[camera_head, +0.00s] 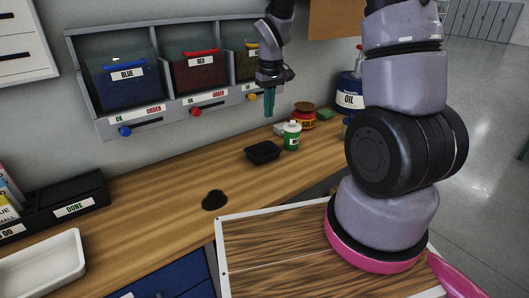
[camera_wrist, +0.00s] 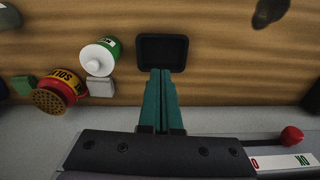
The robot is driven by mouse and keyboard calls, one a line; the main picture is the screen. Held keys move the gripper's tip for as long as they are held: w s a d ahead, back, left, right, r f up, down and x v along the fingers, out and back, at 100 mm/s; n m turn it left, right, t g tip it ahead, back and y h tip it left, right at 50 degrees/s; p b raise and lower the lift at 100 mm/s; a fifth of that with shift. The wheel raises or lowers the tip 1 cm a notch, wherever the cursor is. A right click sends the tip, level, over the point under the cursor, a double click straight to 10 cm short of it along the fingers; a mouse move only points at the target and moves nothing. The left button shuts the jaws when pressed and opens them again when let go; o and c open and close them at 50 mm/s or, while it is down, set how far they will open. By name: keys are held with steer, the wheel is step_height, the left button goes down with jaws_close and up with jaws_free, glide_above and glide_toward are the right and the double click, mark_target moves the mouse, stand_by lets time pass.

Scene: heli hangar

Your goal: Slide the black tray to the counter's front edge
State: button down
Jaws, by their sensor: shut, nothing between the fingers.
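The black tray (camera_head: 262,152) is a small, empty, shallow tray on the wooden counter (camera_head: 160,205), set back from the front edge. It also shows at the top middle of the wrist view (camera_wrist: 163,53). My gripper (camera_head: 269,113) points down with its teal fingers shut and empty. In the head view the fingertips are above the tray, toward the wall side. In the wrist view the fingertips (camera_wrist: 161,72) overlap the tray's wall-side rim. A gap shows in the head view, so they look apart from it.
Wall bins (camera_head: 200,70) hang behind. Wood in front of the tray looks clear.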

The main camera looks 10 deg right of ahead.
mark_target(265, 151)
steer(key=shift+n+g, duration=0.4)
steer(key=shift+n, duration=0.2)
steer(key=f, duration=1.1)
steer(key=a+f, duration=0.1)
steer(key=f, duration=0.4)
steer(key=shift+w+a+f, duration=0.1)
steer(key=shift+w+f, duration=0.15)
steer(key=shift+w, duration=0.05)
